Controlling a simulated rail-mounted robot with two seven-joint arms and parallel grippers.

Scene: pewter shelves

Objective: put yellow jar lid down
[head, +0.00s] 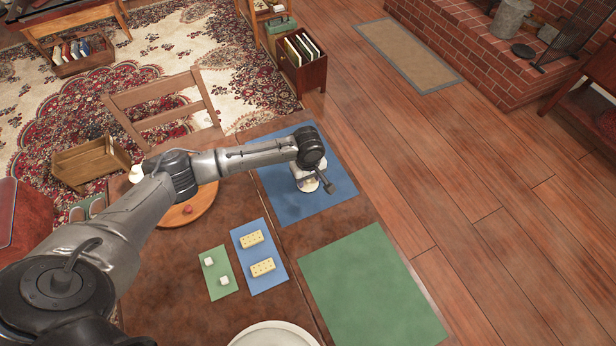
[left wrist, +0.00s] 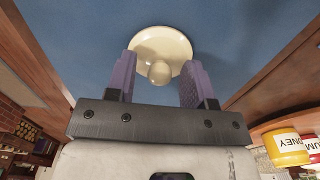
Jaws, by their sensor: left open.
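The lid (left wrist: 158,55), pale cream-yellow and round with a ball knob, lies against the blue mat (left wrist: 80,45) in the left wrist view. My left gripper (left wrist: 158,80) is open, with one purple finger on each side of the knob. I cannot tell whether either finger touches it. In the head view my left gripper (head: 308,184) is over the blue mat (head: 325,205) at the table's far right; the lid cannot be made out there. A yellow jar (left wrist: 287,147) with an upside-down label shows at the right of the wrist view. My right gripper is not in view.
A green mat (head: 375,290) lies bare at the near right of the table. A small blue mat (head: 252,233) with two cream dotted blocks and a small green mat (head: 212,262) with two white cubes lie left of it. A chair (head: 165,115) stands behind.

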